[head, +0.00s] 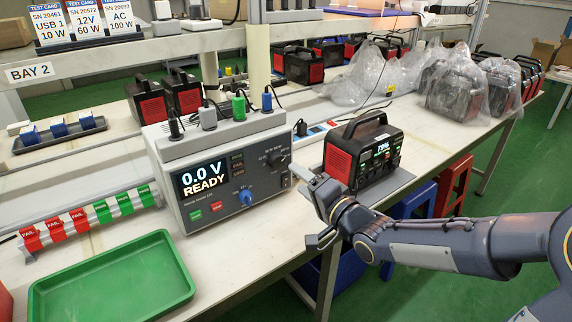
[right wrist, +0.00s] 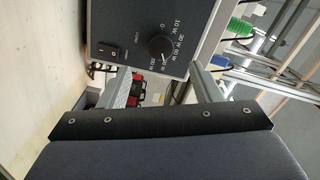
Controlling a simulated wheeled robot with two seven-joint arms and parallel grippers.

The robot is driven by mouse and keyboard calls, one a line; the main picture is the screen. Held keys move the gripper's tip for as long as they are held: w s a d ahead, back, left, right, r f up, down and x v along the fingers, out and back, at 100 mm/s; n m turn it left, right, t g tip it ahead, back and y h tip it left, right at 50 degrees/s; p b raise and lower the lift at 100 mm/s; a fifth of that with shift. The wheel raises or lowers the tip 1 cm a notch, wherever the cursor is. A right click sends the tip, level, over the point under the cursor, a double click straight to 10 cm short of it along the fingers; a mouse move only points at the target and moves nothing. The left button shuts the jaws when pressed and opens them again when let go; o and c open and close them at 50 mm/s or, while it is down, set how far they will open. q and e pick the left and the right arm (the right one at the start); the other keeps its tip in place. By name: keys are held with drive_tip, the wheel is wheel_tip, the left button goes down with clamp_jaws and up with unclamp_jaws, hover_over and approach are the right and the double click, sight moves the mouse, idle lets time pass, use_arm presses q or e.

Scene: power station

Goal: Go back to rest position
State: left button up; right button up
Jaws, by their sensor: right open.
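My right gripper (head: 304,206) is open and empty at the front edge of the bench, just right of the grey test unit (head: 237,172). In the right wrist view the gripper's two fingers (right wrist: 162,82) stand wide apart. The test unit's dark panel and dial (right wrist: 160,47) show beyond them. The unit's display reads 0.0 V READY. A red and black power station (head: 364,153) stands upright on a grey plate behind the gripper, its screen lit at about 79%. My left gripper is out of view.
An empty green tray (head: 112,278) lies at the front left. Red FAIL and green PASS tags (head: 88,217) stand behind it. Plastic-wrapped units (head: 455,88) are at the back right. Red and blue stools (head: 453,187) stand below the bench edge. Green floor is open at right.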

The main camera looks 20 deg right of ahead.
drive_tip(key=s+d+f+n+g+h, duration=0.2)
drive_tip(key=s+g+h, duration=0.1)
drive_tip(key=s, duration=0.3)
drive_tip(key=s+d+f+n+g+h, duration=0.1)
drive_tip(key=s+d+f+g+h, duration=0.15)
drive_tip(key=s, duration=0.35)
drive_tip(key=s+a+f+n+g+y, duration=0.1)
drive_tip(key=s+a+f+n+g, duration=0.15)
drive_tip(key=s, duration=0.45)
drive_tip(key=s+a+f+n+g+y, duration=0.1)
drive_tip(key=s+f+n+g+y, duration=0.15)
drive_tip(key=s, duration=0.45)
wheel_tip(320, 180, up, 19)
drive_tip(key=s+p, duration=0.2)
drive_tip(key=p, duration=1.7)
drive_tip(key=shift+a+r+g+p, duration=0.15)
drive_tip(key=shift+r+g+p, duration=0.05)
drive_tip(key=shift+g+p, duration=0.2)
